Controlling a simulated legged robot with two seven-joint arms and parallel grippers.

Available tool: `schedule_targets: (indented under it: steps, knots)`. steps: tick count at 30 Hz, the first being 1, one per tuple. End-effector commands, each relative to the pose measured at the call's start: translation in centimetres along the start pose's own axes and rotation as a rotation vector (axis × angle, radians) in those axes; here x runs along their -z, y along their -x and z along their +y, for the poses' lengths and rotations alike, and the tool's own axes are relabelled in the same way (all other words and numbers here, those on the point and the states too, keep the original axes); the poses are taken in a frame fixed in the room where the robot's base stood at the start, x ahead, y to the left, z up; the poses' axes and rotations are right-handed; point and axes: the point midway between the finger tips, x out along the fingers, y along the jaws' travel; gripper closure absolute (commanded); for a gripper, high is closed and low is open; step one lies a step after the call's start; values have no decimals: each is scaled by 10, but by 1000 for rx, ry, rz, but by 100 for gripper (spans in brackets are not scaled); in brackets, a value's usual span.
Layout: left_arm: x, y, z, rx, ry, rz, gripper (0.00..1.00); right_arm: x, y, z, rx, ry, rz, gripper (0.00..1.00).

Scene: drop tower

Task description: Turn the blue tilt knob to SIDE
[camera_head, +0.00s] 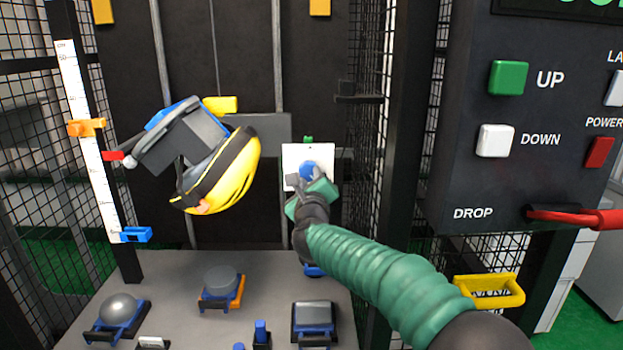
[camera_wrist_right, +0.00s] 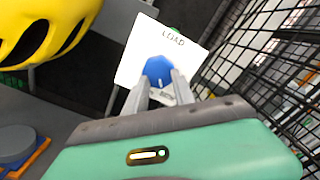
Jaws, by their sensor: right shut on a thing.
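The blue tilt knob (camera_head: 309,170) sits on a white plate (camera_head: 293,155) at the back middle of the tower. In the right wrist view the knob (camera_wrist_right: 159,70) shows between my fingertips, and the plate (camera_wrist_right: 133,58) carries the word LOAD. My right gripper (camera_wrist_right: 160,82) is shut on the knob; in the head view the gripper (camera_head: 308,183) covers the lower part of the plate. Any SIDE label is not readable. My left gripper does not show.
A yellow helmet (camera_head: 238,175) hangs tilted from a dark holder left of the plate. Several anvils on blue bases (camera_head: 315,319) stand on the grey base. Mesh walls flank the tower. A control panel (camera_head: 470,185) with UP and DOWN buttons is at right.

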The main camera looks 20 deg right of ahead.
Motion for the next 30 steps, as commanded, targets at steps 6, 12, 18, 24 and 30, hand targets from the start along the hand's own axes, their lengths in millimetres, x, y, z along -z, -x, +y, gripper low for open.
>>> schedule_targets:
  steps: [6, 12, 18, 24, 30]
  knots:
    - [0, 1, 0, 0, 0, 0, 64, -3, -4, -13, 24, 3, -7, 65]
    - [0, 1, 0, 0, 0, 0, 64, -3, -2, -13, 24, 3, -7, 39]
    - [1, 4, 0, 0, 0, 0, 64, -8, 34, -14, 22, 3, -14, 31]
    - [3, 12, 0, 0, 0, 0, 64, -12, 98, -14, 19, 3, -19, 31]
    - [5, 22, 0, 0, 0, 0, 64, -12, 154, -12, 16, 1, -19, 31]
